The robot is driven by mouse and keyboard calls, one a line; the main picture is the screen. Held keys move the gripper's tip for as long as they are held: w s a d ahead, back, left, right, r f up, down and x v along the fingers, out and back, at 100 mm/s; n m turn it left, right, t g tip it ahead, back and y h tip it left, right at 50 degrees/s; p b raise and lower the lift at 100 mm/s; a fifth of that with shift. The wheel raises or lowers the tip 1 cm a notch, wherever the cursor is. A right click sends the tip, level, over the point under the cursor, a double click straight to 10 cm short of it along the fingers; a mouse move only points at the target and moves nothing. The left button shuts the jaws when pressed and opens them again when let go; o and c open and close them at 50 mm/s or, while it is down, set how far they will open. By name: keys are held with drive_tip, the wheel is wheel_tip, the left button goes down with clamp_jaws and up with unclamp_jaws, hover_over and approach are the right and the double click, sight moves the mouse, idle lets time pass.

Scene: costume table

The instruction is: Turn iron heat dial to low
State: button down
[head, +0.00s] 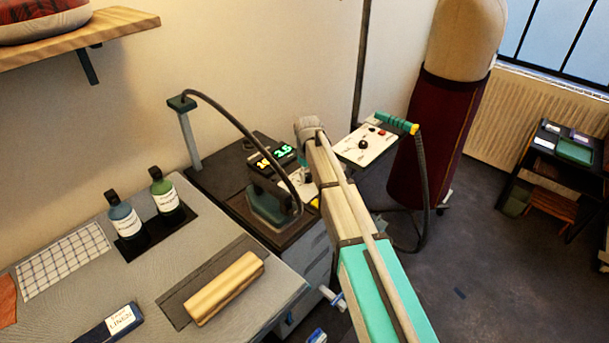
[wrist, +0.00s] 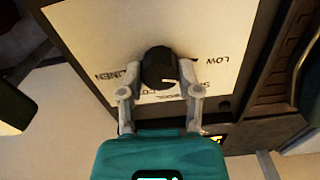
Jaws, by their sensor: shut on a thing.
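The heat dial (wrist: 158,66) is a black round knob on a white panel (wrist: 205,25) in the wrist view. My gripper (wrist: 159,72) has one finger on each side of the dial and is shut on it. LOW is printed to the right of the dial, LINEN to the left, and other words below are partly hidden by the fingers. A short pale mark shows at the dial's lower right. In the head view the iron (head: 268,205) stands on a dark station, with the white panel (head: 296,183) partly behind my arm; the dial is hidden there.
A second white panel (head: 357,150) with knobs is to the right. Two bottles (head: 168,200) and a wooden block (head: 224,288) are on the grey table at left.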

drive_tip(key=shift+w+n, duration=0.1)
drive_tip(key=shift+n, duration=0.5)
drive_tip(key=shift+c, duration=1.5)
unclamp_jaws()
drive_tip(key=s+d+r+m+p, duration=0.2)
drive_tip(key=s+d+m, duration=0.8)
drive_tip(key=s+d, duration=1.2)
drive_tip(key=s, duration=0.4)
drive_tip(key=shift+r+p, duration=0.25)
drive_tip(key=shift+p, duration=0.05)
